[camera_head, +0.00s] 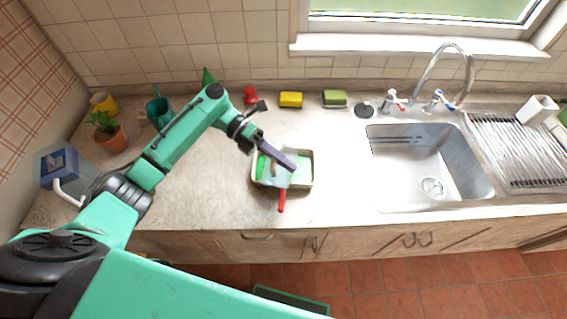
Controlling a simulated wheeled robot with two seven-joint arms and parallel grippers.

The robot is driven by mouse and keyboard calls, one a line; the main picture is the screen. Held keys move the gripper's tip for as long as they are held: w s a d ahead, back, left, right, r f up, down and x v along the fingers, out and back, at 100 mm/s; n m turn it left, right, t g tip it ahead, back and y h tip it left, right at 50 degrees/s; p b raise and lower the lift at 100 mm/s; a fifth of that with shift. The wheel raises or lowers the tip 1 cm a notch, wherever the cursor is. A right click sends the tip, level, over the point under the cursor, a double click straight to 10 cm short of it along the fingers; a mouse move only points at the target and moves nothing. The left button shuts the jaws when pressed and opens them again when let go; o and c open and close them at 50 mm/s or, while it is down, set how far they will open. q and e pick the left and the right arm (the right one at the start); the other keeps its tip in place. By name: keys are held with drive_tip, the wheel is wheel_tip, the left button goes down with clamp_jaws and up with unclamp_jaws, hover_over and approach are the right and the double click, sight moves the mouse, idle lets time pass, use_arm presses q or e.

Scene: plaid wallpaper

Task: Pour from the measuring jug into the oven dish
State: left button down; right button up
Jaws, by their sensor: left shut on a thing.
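The oven dish (311,181) is a rectangular dish with a cream rim and some green showing inside, on the counter left of the sink. The measuring jug (276,179) looks pale and see-through with a red handle; it is over the dish, the handle towards the counter's front edge. My left gripper (284,160) reaches in from the upper left and is shut on the jug. The gripper hides part of the jug and dish. I cannot tell the jug's exact tilt or whether anything flows. My right gripper is out of view.
A red item (250,95), a yellow sponge (291,100) and a green sponge (334,98) lie along the back. The sink (420,165) is at right. Counter beside the dish is clear.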

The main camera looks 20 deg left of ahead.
use_arm(q)
drive_tip(key=shift+w+a, duration=0.1)
drive_tip(key=shift+a, duration=0.05)
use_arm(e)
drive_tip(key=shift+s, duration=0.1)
use_arm(q)
drive_tip(key=shift+w+d, duration=0.1)
drive_tip(key=shift+d, duration=0.1)
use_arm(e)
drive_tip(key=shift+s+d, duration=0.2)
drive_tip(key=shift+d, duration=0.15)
use_arm(q)
drive_tip(key=shift+w+a, duration=0.1)
drive_tip(key=shift+a, duration=0.1)
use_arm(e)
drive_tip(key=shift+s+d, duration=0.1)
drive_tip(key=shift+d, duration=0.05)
use_arm(q)
drive_tip(key=shift+d+n+g, duration=0.15)
drive_tip(key=shift+n+g, duration=0.15)
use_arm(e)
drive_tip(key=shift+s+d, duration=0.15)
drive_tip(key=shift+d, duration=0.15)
